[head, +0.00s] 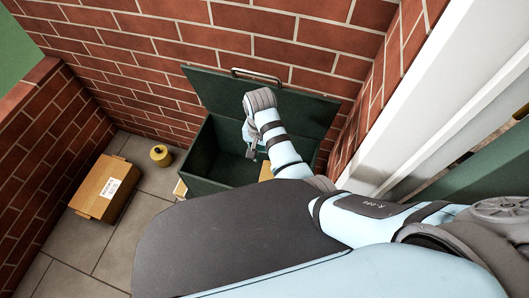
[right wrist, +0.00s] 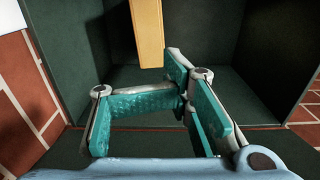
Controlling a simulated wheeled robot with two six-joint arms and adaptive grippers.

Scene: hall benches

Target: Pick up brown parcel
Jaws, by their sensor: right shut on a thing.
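A brown parcel (head: 105,188) with a white label lies on the tiled floor at the left of the head view, well apart from my right gripper. My right gripper (head: 252,152) reaches down into the open green box (head: 205,152). In the right wrist view its teal-padded fingers (right wrist: 184,95) are drawn together, one folded across to the other. What they grip cannot be made out. A tan piece (right wrist: 147,32) shows just past the fingertips; part of a tan thing (head: 266,172) also shows inside the box, mostly hidden by my arm. My left gripper is not in view.
The box's green lid (head: 262,100) stands open against the brick wall (head: 180,50). A small yellow round object (head: 160,155) stands on the floor between parcel and box. A white post (head: 425,90) rises at the right. Floor tiles (head: 75,240) near the parcel are clear.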

